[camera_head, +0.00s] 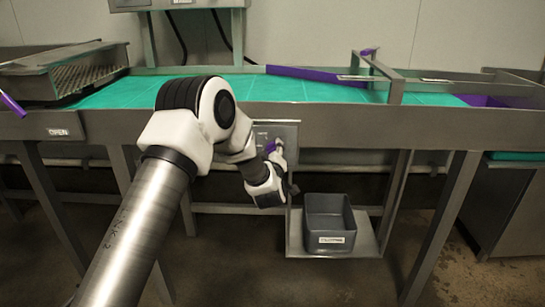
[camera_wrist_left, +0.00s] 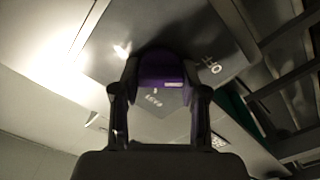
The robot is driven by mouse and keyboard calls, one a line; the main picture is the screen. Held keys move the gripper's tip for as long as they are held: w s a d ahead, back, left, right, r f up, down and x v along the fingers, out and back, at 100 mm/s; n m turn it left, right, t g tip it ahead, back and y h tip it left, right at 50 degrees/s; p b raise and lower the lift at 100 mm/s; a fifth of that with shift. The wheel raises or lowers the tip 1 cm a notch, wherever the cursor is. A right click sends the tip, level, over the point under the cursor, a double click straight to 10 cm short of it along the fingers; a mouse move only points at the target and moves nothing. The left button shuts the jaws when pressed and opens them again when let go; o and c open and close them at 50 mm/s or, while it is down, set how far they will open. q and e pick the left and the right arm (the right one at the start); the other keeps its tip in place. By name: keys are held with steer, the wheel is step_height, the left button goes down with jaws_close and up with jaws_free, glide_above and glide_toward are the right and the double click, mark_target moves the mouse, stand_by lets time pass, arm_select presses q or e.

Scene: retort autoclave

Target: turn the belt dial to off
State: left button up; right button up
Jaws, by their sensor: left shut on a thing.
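The belt dial (camera_wrist_left: 160,72) is a purple knob on a grey metal panel (camera_head: 288,131) on the front of the belt frame. It also shows as a small purple patch in the head view (camera_head: 270,147). My left gripper (camera_head: 273,160) is at the panel. In the left wrist view the gripper (camera_wrist_left: 160,98) has one finger on each side of the knob and is shut on it. A small pale mark shows on the knob, and white marks (camera_wrist_left: 210,67) show on the panel to its right. The dial's exact setting cannot be read. My right gripper is not in view.
A green belt (camera_head: 300,90) runs along the frame above the panel. A grey bin (camera_head: 330,219) stands on a low shelf (camera_head: 368,243) right of my gripper. A perforated metal tray (camera_head: 85,78) is at the left. Frame legs (camera_head: 440,220) stand at the right.

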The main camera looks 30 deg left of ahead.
arm_select(q)
steer(key=shift+n, duration=0.5)
steer(key=o, duration=1.1)
steer(key=shift+o, duration=0.2)
steer(key=v, duration=1.2)
steer(key=shift+s+a, duration=0.1)
